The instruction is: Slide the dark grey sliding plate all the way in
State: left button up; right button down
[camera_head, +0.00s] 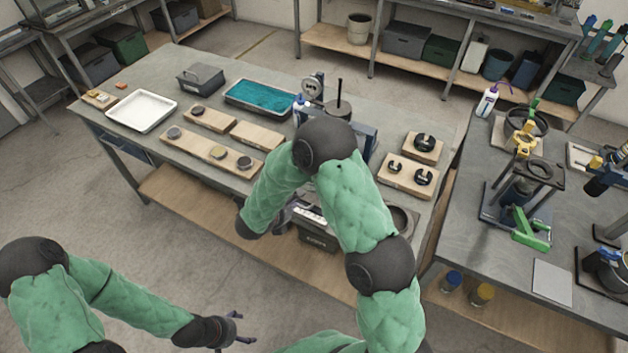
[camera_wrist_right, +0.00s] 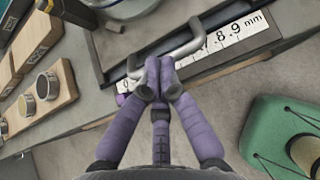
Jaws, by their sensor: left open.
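In the right wrist view a silver U-shaped handle (camera_wrist_right: 186,50) stands on a dark grey plate (camera_wrist_right: 155,33), beside a white scale strip (camera_wrist_right: 228,34) with numbers and "mm". The fingers of my right gripper (camera_wrist_right: 160,66) are closed together and cover part of the handle's bar. I cannot tell whether the bar is between them or behind them. In the head view my right arm hides most of the plate, and only the scale strip (camera_head: 311,215) shows clearly below the wrist. My left gripper (camera_head: 238,330) is open and empty over the floor, away from the table.
Wooden blocks with round pieces (camera_head: 217,153) lie left on the table, with a white tray (camera_head: 141,111) and a teal tray (camera_head: 261,98) behind. Blocks with black knobs (camera_head: 411,175) lie right. A second bench (camera_head: 470,207) stands further right.

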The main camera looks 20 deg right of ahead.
jog(key=shift+w+d+b, duration=0.35)
jog(key=shift+w+d, duration=0.7)
jog(key=shift+d, duration=0.3)
jog(key=shift+w+d+b, duration=0.3)
jog(key=shift+w+d, duration=0.7)
jog(key=shift+d, duration=0.4)
jog(key=shift+w+d+b, duration=0.35)
jog(key=shift+w+d, duration=0.7)
jog(key=shift+d, duration=0.3)
jog(key=shift+w+d+b, duration=0.25)
jog(key=shift+w+d, duration=0.85)
jog(key=shift+d, duration=0.3)
jog(key=shift+w+d+b, duration=0.2)
jog(key=shift+w+d, duration=0.9)
jog(key=shift+d, duration=0.25)
jog(key=shift+s+a+f+p+v, duration=0.1)
jog(key=shift+a+f+p+v, duration=0.1)
jog(key=shift+v, duration=0.9)
jog(key=shift+s+a+f+p+v, duration=0.1)
jog(key=shift+f+p+v, duration=0.1)
jog(key=shift+v, duration=0.9)
jog(key=shift+s+a+f+p+v, duration=0.1)
jog(key=shift+a+f+v, duration=0.1)
jog(key=shift+v, duration=0.9)
jog(key=shift+d+f, duration=0.1)
